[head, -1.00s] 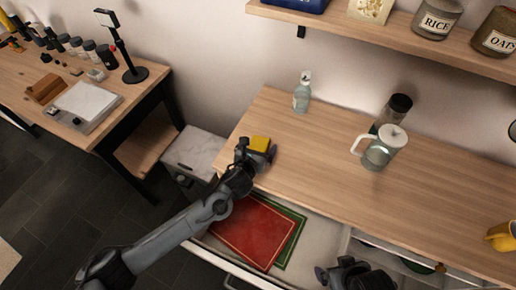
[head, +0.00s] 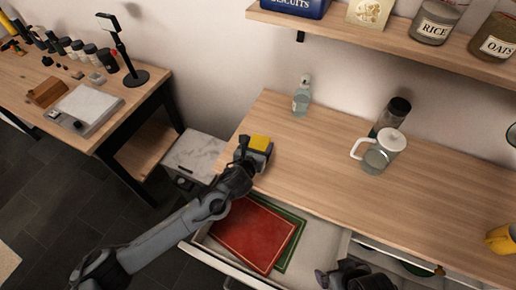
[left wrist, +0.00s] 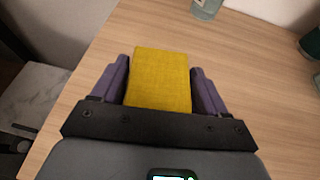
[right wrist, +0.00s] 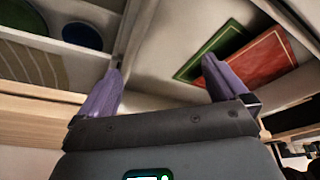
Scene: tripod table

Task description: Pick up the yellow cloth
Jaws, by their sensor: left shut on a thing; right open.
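The yellow cloth (head: 260,142) is a folded block at the left end of the wooden counter. In the left wrist view the cloth (left wrist: 160,80) sits between the two purple fingers. My left gripper (head: 256,150) is shut on it, one finger at each side. I cannot tell whether the cloth touches the counter or is just above it. My right gripper (right wrist: 162,85) is open and empty, low at the front near the open drawer. In the head view only part of my right gripper (head: 345,275) shows at the bottom edge.
The open drawer (head: 205,243) below holds a red board (head: 255,233) and a green one (head: 297,240). On the counter (head: 320,150) stand a clear bottle (head: 302,97), a glass pitcher (head: 378,158), a dark-lidded jar (head: 397,108) and a yellow mug (head: 502,239). A shelf (head: 400,38) hangs above.

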